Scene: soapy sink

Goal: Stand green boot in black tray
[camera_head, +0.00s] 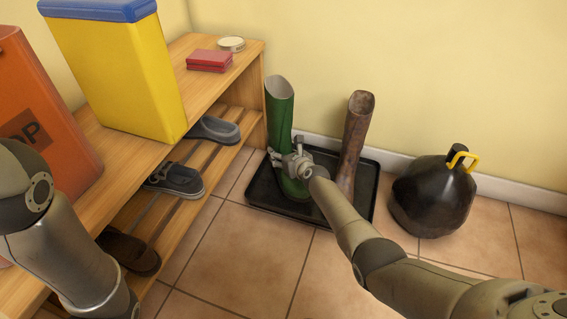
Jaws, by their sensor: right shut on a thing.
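The green boot (281,108) stands nearly upright, leaning slightly, at the left side of the black tray (262,197). My right gripper (284,168) is shut on the green boot's lower shaft. The boot's foot shows below the gripper, over the tray floor; I cannot tell whether the sole touches it. The tray lies on the tiled floor against the wall. My left arm comes in at the left edge; its gripper is out of view.
A brown boot (356,135) stands in the tray's right half. A black bag with a yellow handle (432,197) sits to the right. A wooden shoe rack (222,88) at left holds shoes, a yellow bin (120,75), an orange box (40,110), a red box (209,61) and a round tin (231,44).

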